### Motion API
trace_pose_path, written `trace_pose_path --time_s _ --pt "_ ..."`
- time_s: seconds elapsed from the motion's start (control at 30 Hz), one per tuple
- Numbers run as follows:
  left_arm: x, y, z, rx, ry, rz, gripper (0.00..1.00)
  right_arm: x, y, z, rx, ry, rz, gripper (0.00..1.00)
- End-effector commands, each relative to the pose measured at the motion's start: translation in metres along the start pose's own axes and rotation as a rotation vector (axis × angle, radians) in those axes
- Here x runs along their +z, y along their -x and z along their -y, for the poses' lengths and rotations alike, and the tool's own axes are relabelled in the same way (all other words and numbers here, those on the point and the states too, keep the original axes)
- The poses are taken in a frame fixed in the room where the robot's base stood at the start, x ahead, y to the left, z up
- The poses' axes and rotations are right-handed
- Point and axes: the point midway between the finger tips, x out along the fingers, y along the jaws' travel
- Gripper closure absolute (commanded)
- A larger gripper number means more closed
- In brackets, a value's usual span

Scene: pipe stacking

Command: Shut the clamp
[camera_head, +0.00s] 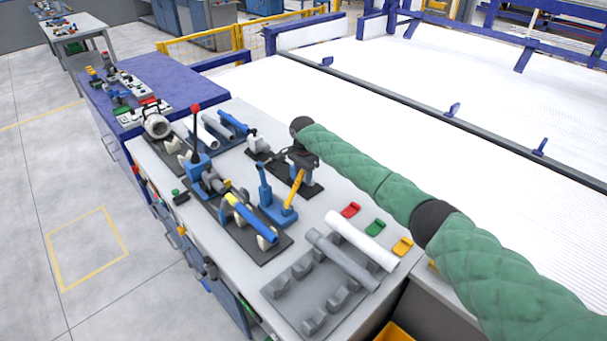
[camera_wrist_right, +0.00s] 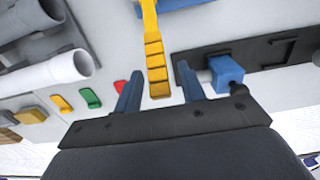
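The clamp (camera_head: 268,204) has a blue body with an upright blue post and a yellow lever (camera_head: 294,190), which slants up to the right. It stands near the middle of the grey table. My right gripper (camera_head: 300,165) is at the upper end of the lever. In the right wrist view the yellow ridged lever (camera_wrist_right: 155,50) lies between the two blue fingers of my right gripper (camera_wrist_right: 158,75). The fingers are apart, with a gap on each side of the lever. My left gripper is not in view.
A blue and yellow pipe (camera_head: 252,220) lies in a fixture beside the clamp. A fixture with a red-knobbed lever (camera_head: 196,140) stands behind left. White (camera_head: 360,240) and grey (camera_head: 342,260) pipes lie in front on a grey rack, near red, green and yellow pieces.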

Motion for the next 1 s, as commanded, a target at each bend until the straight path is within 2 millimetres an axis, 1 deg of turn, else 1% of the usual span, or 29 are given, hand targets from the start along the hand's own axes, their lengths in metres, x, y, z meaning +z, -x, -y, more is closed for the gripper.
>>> trace_pose_path --time_s 0.13,0.4,0.43,0.57,0.6,0.63,0.87,1.0 --pt "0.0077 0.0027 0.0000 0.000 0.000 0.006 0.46 0.0001 -0.0077 -0.0001 0.000 0.000 0.000 0.60" --pt "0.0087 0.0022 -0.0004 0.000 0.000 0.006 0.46 -0.0002 -0.0101 -0.0003 0.000 0.000 -0.001 0.60" --pt "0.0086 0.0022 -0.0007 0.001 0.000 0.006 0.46 -0.0002 -0.0100 -0.0003 0.000 0.000 -0.001 0.62" --pt "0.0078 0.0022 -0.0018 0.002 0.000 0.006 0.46 -0.0003 -0.0098 -0.0003 0.000 0.000 -0.001 0.88" --pt "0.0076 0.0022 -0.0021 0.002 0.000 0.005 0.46 -0.0003 -0.0098 -0.0002 0.000 0.000 -0.001 0.95" --pt "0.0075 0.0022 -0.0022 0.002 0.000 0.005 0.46 -0.0003 -0.0098 -0.0003 0.000 0.000 -0.001 1.00" --pt "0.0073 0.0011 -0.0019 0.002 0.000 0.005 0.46 -0.0006 -0.0099 0.0007 -0.001 0.001 -0.003 1.00" --pt "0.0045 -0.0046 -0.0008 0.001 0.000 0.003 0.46 -0.0041 -0.0099 0.0056 -0.002 0.000 -0.021 1.00"
